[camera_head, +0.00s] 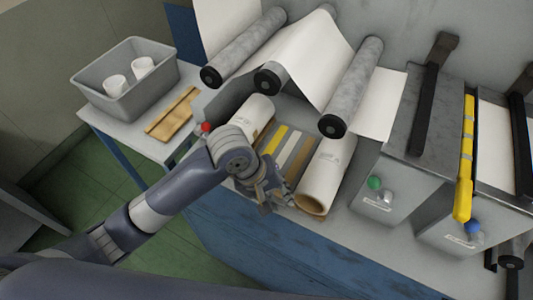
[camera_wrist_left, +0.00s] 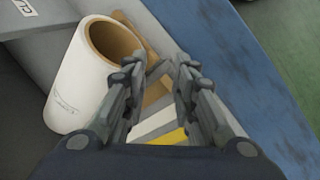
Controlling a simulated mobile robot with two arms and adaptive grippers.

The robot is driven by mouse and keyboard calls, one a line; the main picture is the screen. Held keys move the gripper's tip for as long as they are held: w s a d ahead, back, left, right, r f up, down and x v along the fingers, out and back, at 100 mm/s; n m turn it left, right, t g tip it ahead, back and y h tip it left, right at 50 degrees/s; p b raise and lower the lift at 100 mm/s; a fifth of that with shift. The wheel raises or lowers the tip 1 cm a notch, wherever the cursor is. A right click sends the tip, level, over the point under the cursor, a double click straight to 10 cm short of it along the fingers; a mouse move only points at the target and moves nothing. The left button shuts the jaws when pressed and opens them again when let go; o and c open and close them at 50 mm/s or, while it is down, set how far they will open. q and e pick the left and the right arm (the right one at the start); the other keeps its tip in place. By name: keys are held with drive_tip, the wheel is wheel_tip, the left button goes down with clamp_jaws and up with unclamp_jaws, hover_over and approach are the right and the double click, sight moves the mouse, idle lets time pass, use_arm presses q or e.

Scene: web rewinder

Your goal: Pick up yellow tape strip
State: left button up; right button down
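The yellow tape strip (camera_head: 274,140) lies among several strips between two white rolls on the machine's front table. Part of it shows at the bottom of the left wrist view (camera_wrist_left: 172,137), between my fingers; the rest is hidden by my gripper. My left gripper (camera_head: 268,196) is over the near end of the strips, close to the right-hand roll. In the left wrist view its two fingers (camera_wrist_left: 158,68) are apart, with nothing held between them. The gap between fingertips and strips cannot be judged exactly. My right gripper is not in view.
Grey rollers (camera_head: 352,85) hang above. A grey bin (camera_head: 130,90) with white cups is at left. A yellow bar (camera_head: 465,160) is at right.

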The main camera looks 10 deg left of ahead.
use_arm(q)
drive_tip(key=w+a+r+n+g+y, duration=0.1)
drive_tip(key=w+a+r+n+y, duration=0.35)
drive_tip(key=w+a+n, duration=0.45)
drive_tip(key=shift+n, duration=0.4)
drive_tip(key=f, duration=0.2)
drive_tip(key=s+f, duration=0.1)
drive_tip(key=f, duration=0.1)
drive_tip(key=shift+a+f+p, duration=0.1)
drive_tip(key=shift+f+p, duration=0.1)
drive_tip(key=shift+p, duration=0.2)
drive_tip(key=f, duration=0.2)
drive_tip(key=f+p, duration=0.1)
drive_tip(key=f, duration=0.1)
drive_tip(key=shift+s+d+f, duration=0.1)
drive_tip(key=shift+d, duration=0.1)
drive_tip(key=shift+f, duration=0.6)
drive_tip(key=c, duration=0.6)
clamp_jaws()
